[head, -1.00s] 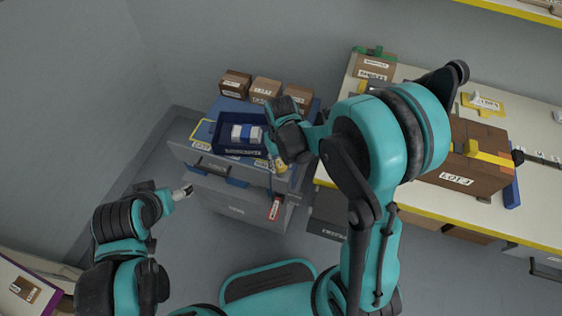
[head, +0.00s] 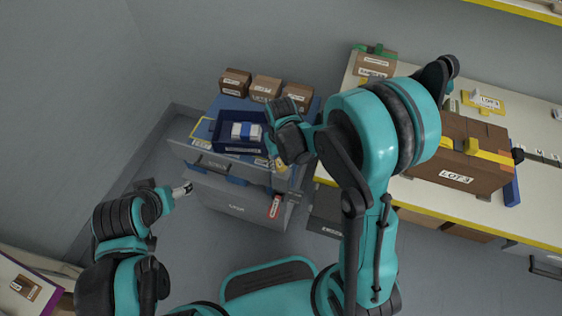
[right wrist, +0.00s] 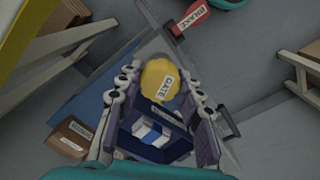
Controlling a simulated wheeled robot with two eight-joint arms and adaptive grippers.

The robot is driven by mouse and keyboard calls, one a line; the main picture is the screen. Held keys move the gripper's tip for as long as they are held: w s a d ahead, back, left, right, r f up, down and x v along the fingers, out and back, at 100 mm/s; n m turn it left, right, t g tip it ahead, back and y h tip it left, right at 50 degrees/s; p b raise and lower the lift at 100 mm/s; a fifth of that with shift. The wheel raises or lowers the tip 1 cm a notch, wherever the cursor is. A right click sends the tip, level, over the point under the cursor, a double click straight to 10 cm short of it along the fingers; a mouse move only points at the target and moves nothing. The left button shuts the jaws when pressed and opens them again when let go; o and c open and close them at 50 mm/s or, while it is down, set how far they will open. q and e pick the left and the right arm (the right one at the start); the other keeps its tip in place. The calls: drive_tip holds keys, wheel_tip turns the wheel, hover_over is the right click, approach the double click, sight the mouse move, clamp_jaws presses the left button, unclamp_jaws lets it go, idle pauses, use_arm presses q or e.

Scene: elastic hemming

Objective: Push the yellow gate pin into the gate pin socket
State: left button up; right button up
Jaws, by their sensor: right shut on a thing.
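The yellow gate pin (right wrist: 160,80) has a rounded head with a "GATE" label and sits between the fingers of my right gripper (right wrist: 162,92), which is shut on it. In the head view a bit of the yellow pin (head: 282,166) shows below my right gripper (head: 272,157), at the right front of the drawer cabinet (head: 233,196). The gate pin socket cannot be made out. My left gripper (head: 187,189) hangs to the left of the cabinet, apart from it; its jaw state is unclear.
A dark blue bin (head: 215,147) with a white and blue item stands on the cabinet, with small cardboard boxes (head: 266,88) behind. A yellow-edged workbench (head: 425,212) with boxes stands to the right.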

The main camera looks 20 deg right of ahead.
sight(281, 163)
drive_tip(key=shift+f, duration=0.25)
drive_tip(key=o, duration=1.1)
drive_tip(key=shift+c, duration=0.2)
wheel_tip(281, 163, up, 12)
drive_tip(key=s+d+r+t, duration=0.2)
drive_tip(key=s+t, duration=0.1)
drive_tip(key=s, duration=0.2)
drive_tip(key=s+d+r+m+t, duration=0.1)
drive_tip(key=s+d+r+t, duration=0.1)
drive_tip(key=s+r+t, duration=0.1)
drive_tip(key=shift+s+d+r+t, duration=0.3)
drive_tip(key=shift+s+t, duration=0.3)
drive_tip(key=shift+s, duration=0.55)
